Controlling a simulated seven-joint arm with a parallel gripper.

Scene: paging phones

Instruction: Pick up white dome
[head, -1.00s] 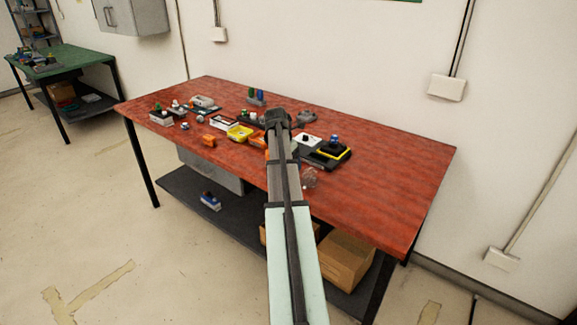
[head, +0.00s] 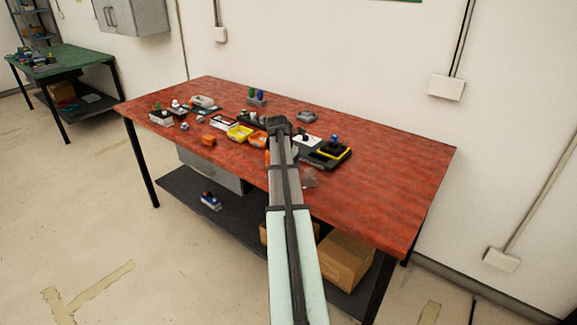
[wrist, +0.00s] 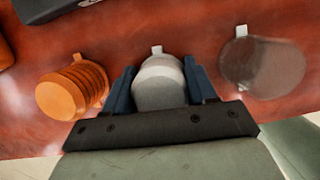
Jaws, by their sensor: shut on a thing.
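The white dome (wrist: 160,84) is a pale, rounded piece with a small tab at its far end, seen in the wrist view. My gripper (wrist: 160,88) is shut on it, with one dark blue finger against each side. The dome's near end is hidden by the gripper's dark body. In the head view my arm reaches over the red table and hides the dome.
An orange ribbed piece (wrist: 72,90) lies just left of my gripper, and a clear round piece (wrist: 262,66) lies to its right. A dark object (wrist: 50,8) is at the upper left. The red table (head: 390,170) has free room on its right side.

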